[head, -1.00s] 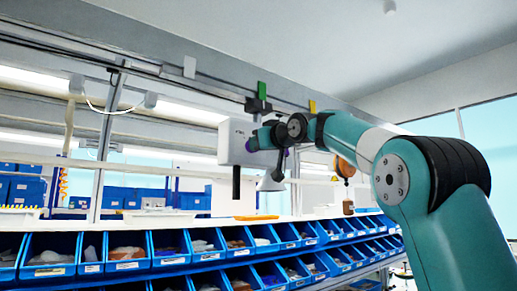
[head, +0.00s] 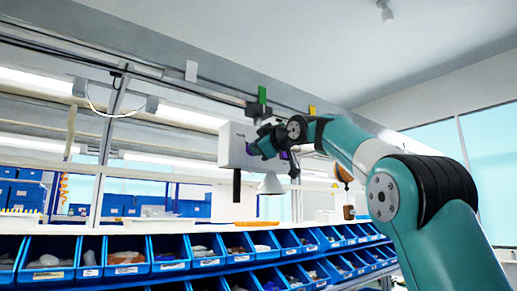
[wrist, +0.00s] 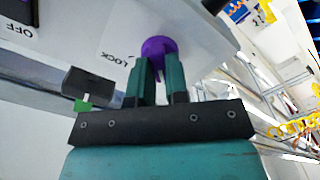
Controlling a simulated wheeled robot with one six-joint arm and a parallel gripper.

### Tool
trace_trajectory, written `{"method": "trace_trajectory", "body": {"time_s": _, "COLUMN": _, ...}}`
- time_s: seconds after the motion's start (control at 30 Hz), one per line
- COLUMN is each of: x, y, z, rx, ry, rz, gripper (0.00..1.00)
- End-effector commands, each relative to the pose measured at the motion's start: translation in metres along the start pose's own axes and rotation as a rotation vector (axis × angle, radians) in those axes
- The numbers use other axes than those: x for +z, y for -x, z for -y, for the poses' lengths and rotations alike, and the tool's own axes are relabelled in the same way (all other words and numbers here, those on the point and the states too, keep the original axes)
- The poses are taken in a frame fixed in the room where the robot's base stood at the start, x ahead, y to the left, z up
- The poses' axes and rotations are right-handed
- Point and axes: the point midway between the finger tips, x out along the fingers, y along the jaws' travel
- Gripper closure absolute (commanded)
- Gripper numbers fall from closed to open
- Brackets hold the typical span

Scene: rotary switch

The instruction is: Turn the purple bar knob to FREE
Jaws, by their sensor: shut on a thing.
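The purple bar knob (wrist: 158,47) is on a white panel, seen in the wrist view between my fingertips. My gripper (wrist: 158,72) is shut on it, one teal finger on each side. The word LOCK is printed on the panel left of the knob, and OFF shows near a black part (wrist: 20,12) at the upper left. I see no FREE mark; my fingers may hide it. A bit of purple shows there.
Below, rows of blue bins (head: 126,256) line a shelf. A brown bottle (head: 348,212) stands behind my arm.

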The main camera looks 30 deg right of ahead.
Motion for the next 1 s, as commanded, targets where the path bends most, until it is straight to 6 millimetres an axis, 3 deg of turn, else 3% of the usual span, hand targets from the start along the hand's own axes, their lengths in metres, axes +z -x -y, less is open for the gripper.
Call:
{"method": "trace_trajectory", "body": {"time_s": 0.43, "x": 0.001, "y": 0.000, "z": 0.001, "rx": -0.002, "ry": 0.012, "rz": 0.002, "gripper": 1.00}}
{"method": "trace_trajectory", "body": {"time_s": 0.47, "x": 0.001, "y": 0.000, "z": 0.001, "rx": -0.002, "ry": 0.012, "rz": 0.002, "gripper": 0.83}}
{"method": "trace_trajectory", "body": {"time_s": 0.57, "x": 0.001, "y": 0.000, "z": 0.001, "rx": -0.002, "ry": 0.012, "rz": 0.002, "gripper": 0.60}}
{"method": "trace_trajectory", "body": {"time_s": 0.87, "x": 0.000, "y": 0.001, "z": 0.000, "rx": -0.001, "ry": 0.011, "rz": 0.000, "gripper": 0.60}}
{"method": "trace_trajectory", "body": {"time_s": 1.0, "x": 0.002, "y": 0.013, "z": 0.001, "rx": 0.002, "ry": 0.011, "rz": 0.000, "gripper": 0.60}}
